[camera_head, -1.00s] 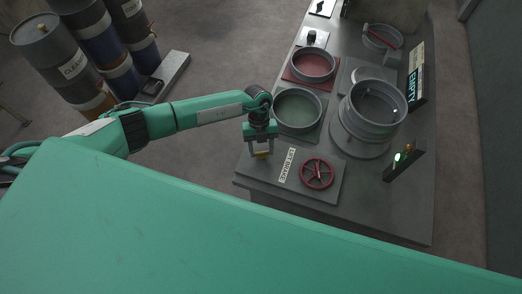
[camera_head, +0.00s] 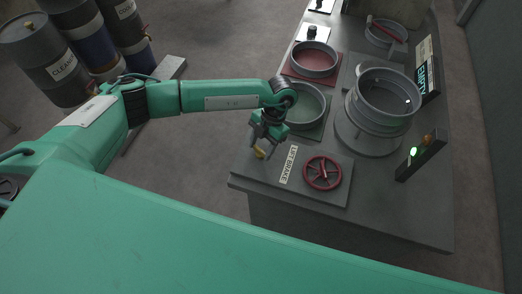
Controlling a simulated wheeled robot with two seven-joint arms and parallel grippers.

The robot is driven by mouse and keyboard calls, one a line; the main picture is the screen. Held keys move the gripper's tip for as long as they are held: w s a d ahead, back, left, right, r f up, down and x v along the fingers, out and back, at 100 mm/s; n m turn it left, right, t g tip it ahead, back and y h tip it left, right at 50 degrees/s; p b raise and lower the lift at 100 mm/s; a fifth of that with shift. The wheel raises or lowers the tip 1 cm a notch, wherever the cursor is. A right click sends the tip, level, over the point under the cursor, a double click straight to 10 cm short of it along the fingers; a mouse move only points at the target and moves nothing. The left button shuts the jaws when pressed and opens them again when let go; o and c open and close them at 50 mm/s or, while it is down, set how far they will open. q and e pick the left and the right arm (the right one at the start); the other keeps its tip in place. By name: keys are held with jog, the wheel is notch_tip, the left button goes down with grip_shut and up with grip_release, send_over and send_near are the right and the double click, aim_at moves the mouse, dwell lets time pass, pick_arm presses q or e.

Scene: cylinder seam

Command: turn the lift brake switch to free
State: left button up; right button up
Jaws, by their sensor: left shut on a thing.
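The lift brake switch (camera_head: 259,153) is a small yellow knob on the grey panel at the near left corner of the bench, left of the white "LIFT BRAKE" label (camera_head: 288,164). My left gripper (camera_head: 259,150) comes down over it from above and is shut on it, with the wrist turned at an angle. The fingers hide part of the switch, and its exact setting cannot be read. My right gripper is not in view.
A red handwheel (camera_head: 322,172) sits right of the label. A green-floored ring (camera_head: 304,106), a red-floored ring (camera_head: 314,60) and a tall grey cylinder (camera_head: 383,98) stand behind. A lamp post (camera_head: 420,155) glows green. Drums (camera_head: 50,60) stand at far left.

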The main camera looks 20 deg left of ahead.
pick_arm(q)
jog(key=m+y+b, duration=0.1)
jog(key=m+b, duration=0.1)
jog(key=shift+f+m+t+b, duration=0.15)
jog(key=shift+m+t+b, duration=0.25)
jog(key=shift+d+m+b, duration=0.1)
jog(key=shift+m+b, duration=0.45)
jog(key=shift+m, duration=0.05)
jog(key=shift+r, duration=0.2)
jog(key=o, duration=1)
